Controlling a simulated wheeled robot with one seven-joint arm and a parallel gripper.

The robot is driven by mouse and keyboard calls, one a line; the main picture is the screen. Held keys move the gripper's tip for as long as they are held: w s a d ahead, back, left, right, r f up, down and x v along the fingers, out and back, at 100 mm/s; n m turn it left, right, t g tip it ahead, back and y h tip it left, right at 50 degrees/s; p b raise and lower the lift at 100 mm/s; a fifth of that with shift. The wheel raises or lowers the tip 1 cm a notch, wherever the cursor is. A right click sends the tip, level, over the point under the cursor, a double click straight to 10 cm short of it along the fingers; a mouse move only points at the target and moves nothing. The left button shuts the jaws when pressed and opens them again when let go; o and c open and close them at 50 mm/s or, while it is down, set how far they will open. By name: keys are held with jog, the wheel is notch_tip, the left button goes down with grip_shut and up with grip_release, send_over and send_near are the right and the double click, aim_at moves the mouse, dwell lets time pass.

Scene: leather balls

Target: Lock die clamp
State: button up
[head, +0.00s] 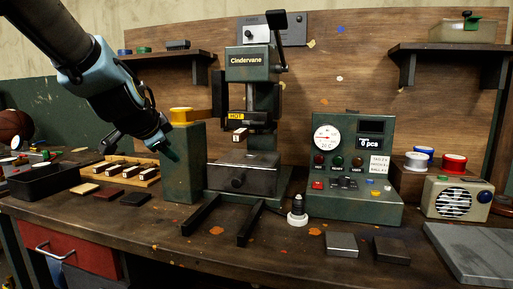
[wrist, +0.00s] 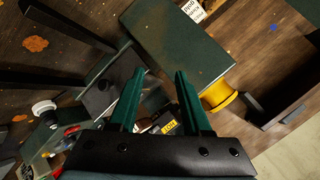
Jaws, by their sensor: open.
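The green hot-stamping press (head: 247,62) marked "Cindervane" stands at the middle of the bench. Its yellow HOT label (head: 236,116) sits above a small pale-and-brown block (head: 240,134), which is the die or its holder; I cannot tell which. A dark round knob (head: 238,181) is on the front of the press base. I cannot tell which part is the die clamp or whether it is locked. My gripper (head: 170,153) is left of the press, by the green box. In the wrist view my gripper (wrist: 160,74) is open and empty, with the HOT label (wrist: 168,127) beyond its fingers.
The tall green box (head: 182,165) with a yellow roll (head: 190,115) on top stands between my gripper and the press. A lever (head: 278,40) rises at the press top. A control box (head: 350,170) stands to the right. Stamps in a wooden rack (head: 120,172) lie left.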

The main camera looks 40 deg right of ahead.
jog(key=s+d+r+m+h+b, duration=0.25)
jog(key=s+d+m+b, duration=0.2)
jog(key=d, duration=0.55)
jog(key=m+h+b, duration=0.3)
jog(key=m, duration=0.2)
send_near(259, 123)
jog(key=shift+t, duration=0.4)
jog(key=x, duration=0.2)
jog(key=b+x, duration=0.1)
jog(key=x, duration=0.2)
jog(key=b+x, duration=0.1)
jog(key=x, duration=0.2)
jog(key=shift+s+d+f, duration=0.1)
jog(key=shift+d+f, duration=0.1)
jog(key=shift+f, duration=0.1)
grip_shut()
